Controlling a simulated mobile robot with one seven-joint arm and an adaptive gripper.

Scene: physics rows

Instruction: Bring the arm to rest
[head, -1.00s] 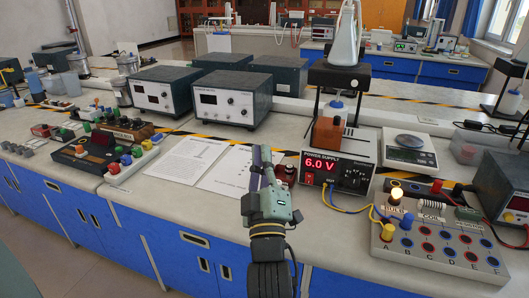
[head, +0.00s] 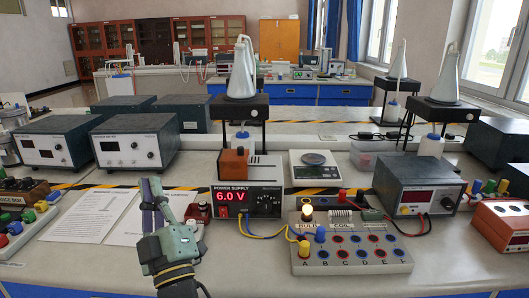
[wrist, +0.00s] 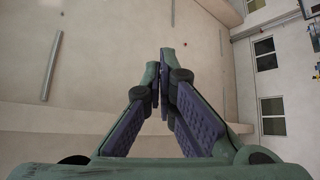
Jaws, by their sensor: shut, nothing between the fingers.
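My gripper (head: 152,190) is at the lower left of the head view, in front of the bench, with its fingers pointing up. It is shut and holds nothing. In the wrist view the two fingers (wrist: 165,62) come together at their tips, against a plain ceiling or wall. The gripper overlaps the white paper sheets (head: 88,215) on the bench in the picture; no contact with them shows.
A power supply (head: 245,202) reading 6.0 V stands right of my gripper. A terminal board (head: 345,250) with a lit bulb (head: 307,213) is wired to it. Grey meters (head: 130,143) stand behind. A balance (head: 314,170) and a second supply (head: 413,190) are further right.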

